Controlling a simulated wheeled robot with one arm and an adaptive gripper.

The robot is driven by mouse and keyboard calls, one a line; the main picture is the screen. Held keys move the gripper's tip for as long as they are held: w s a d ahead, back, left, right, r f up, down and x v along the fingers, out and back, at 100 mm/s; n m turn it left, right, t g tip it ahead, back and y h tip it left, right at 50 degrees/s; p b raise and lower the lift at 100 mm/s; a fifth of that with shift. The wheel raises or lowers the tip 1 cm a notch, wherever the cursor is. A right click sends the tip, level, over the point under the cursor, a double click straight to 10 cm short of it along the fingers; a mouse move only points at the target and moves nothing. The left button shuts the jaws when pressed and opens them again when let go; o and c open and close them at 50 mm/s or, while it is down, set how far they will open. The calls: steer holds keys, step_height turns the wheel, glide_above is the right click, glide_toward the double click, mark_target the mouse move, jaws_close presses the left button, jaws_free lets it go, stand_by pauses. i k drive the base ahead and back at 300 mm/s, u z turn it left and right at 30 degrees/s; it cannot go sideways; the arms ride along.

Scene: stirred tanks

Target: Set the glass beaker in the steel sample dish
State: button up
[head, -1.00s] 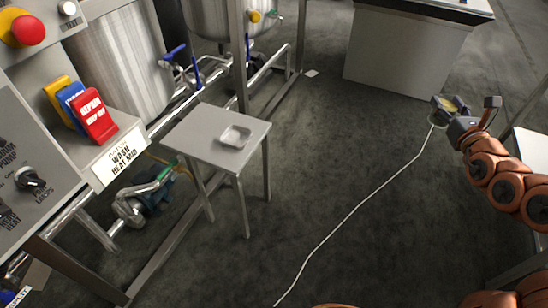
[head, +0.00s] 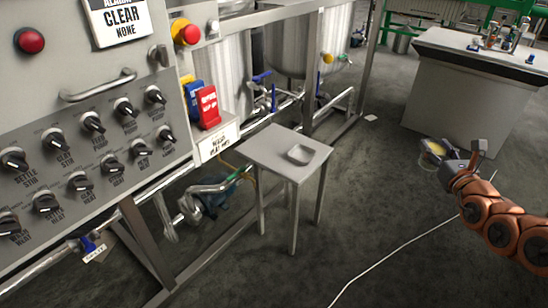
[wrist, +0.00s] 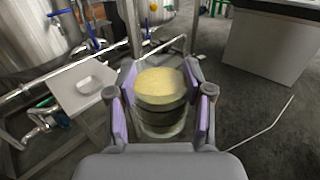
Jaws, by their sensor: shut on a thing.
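The glass beaker (wrist: 161,92), with pale yellow contents, is between the purple-padded fingers of my gripper (wrist: 163,108) in the wrist view. My gripper (head: 442,158) is shut on it, and the beaker (head: 433,148) shows small at the gripper's end in the head view. The gripper is out over open floor, to the right of the small steel table.
The small table (head: 268,147) stands beside the control panel (head: 85,130) and pipework. Steel tanks (head: 305,45) are behind it. A grey cabinet (head: 465,95) stands at back right. A white cable (head: 400,250) crosses the floor; floor between table and gripper is clear.

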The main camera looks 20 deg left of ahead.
mark_target(300, 156)
steer(key=u, duration=1.15)
steer(key=i, duration=1)
steer(key=u, duration=0.05)
